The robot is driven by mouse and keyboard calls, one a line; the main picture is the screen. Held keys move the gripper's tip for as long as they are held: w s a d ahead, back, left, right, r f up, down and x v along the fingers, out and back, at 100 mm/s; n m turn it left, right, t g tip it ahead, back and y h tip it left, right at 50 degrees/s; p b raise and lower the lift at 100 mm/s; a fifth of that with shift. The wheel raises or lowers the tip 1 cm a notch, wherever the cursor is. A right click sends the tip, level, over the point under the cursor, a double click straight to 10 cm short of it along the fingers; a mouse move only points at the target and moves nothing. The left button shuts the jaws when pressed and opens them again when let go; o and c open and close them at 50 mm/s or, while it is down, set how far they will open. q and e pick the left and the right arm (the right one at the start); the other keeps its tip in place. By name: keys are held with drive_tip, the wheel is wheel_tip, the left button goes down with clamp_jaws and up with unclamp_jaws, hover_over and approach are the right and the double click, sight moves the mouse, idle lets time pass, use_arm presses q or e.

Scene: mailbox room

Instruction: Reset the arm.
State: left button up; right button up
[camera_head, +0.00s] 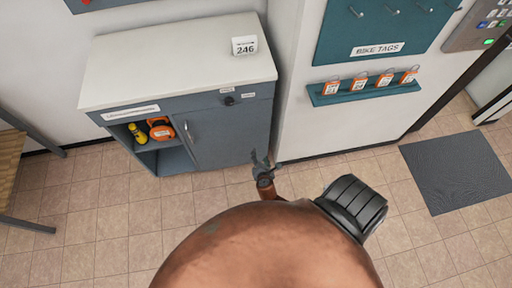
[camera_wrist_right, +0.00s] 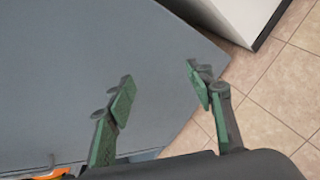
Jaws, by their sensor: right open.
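My right gripper (camera_head: 262,170) shows in the head view just beyond my brown arm, in front of the lower right corner of the grey cabinet (camera_head: 232,135). In the right wrist view its two green-padded fingers (camera_wrist_right: 165,97) stand apart with nothing between them. The cabinet's grey surface (camera_wrist_right: 80,70) fills the left of that view behind the fingers. My left gripper is not in view. My brown arm and a dark joint cover the lower middle of the head view.
The cabinet has a white top (camera_head: 165,60) with a 246 sign (camera_head: 244,45). Its open shelf holds an orange item (camera_head: 161,129) and a yellow item (camera_head: 137,133). Orange tags stand on a teal ledge (camera_head: 330,97). A dark mat (camera_head: 455,170) lies right. Tiled floor (camera_head: 90,220) is clear.

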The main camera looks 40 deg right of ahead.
drive_tip(key=s+a+f+m+g+y+p, duration=0.15)
drive_tip(key=s+f+m, duration=0.25)
drive_tip(key=s+f, duration=0.45)
drive_tip(key=s+a+f+m+g+y, duration=0.15)
drive_tip(key=s+f+m+g, duration=0.35)
drive_tip(key=s, duration=0.7)
drive_tip(key=s+a+f+m+g+y+p, duration=0.1)
drive_tip(key=s+f+m+y, duration=0.1)
drive_tip(key=s+f, duration=0.75)
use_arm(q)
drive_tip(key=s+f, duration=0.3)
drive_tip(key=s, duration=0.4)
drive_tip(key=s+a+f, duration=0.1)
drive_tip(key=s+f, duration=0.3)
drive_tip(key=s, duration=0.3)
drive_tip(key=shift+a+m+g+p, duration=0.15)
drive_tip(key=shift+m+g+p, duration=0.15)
use_arm(e)
drive_tip(key=s+a+f+m, duration=0.1)
drive_tip(key=s+m, duration=0.2)
drive_tip(key=s, duration=0.5)
drive_tip(key=s+a+f+m+g+y, duration=0.1)
drive_tip(key=s+a+m, duration=0.1)
drive_tip(key=s+m, duration=0.2)
drive_tip(key=s, duration=0.3)
drive_tip(key=shift+s+a+f+y, duration=0.25)
drive_tip(key=shift+s+y, duration=0.05)
drive_tip(key=shift+s, duration=0.1)
